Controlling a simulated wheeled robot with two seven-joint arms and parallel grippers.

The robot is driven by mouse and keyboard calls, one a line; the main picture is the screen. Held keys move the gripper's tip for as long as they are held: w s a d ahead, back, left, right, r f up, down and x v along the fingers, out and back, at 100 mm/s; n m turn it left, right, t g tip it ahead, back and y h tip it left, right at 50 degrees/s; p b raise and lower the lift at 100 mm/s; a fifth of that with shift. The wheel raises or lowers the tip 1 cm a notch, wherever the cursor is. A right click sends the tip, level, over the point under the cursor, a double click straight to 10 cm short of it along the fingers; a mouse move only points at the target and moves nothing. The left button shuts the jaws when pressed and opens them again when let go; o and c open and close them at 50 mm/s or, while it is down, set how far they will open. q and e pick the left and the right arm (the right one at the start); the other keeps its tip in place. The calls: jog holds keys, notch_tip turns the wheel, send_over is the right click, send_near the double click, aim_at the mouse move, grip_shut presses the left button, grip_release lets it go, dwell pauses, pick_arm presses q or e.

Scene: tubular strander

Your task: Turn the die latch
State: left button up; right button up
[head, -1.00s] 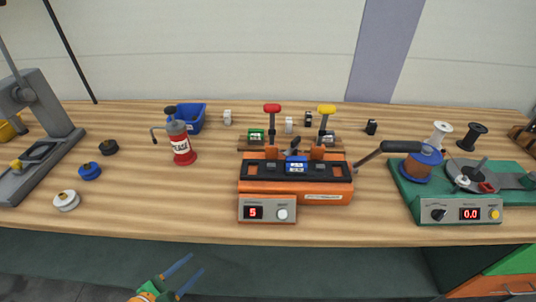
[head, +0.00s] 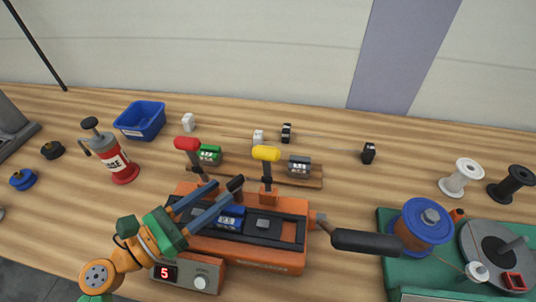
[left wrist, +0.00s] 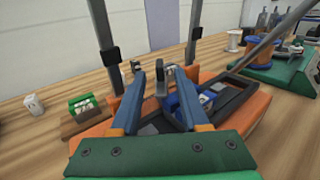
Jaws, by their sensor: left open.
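The orange machine (head: 275,262) holds a blue die block (head: 231,216) in its black channel. A dark upright latch (head: 236,184) stands at the block's back edge. My left gripper (head: 217,190) is open over the machine, with its blue fingers reaching toward the latch. I cannot tell whether a finger touches the latch. My right gripper is not in view.
Red (head: 187,144) and yellow (head: 266,153) handled levers rise close behind the gripper. A black-gripped handle (head: 366,242) sticks out to the right. A green winding unit (head: 392,262) with a blue-flanged spool stands at right. A grease can (head: 118,162) and blue bin (head: 141,121) stand at left.

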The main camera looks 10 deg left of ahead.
aim_at(232, 181)
pick_arm(q)
jog(key=x, duration=0.1)
jog(key=p+x, duration=0.1)
jog(key=x, duration=0.1)
jog(key=p+x, duration=0.1)
jog(key=x, duration=0.1)
jog(key=shift+r, duration=0.3)
jog(key=shift+w+d+f, duration=0.2)
jog(key=shift+w+d, duration=0.05)
jog(key=shift+w, duration=0.1)
jog(key=shift+s+a, duration=0.1)
jog(key=shift+s, duration=0.05)
grip_shut()
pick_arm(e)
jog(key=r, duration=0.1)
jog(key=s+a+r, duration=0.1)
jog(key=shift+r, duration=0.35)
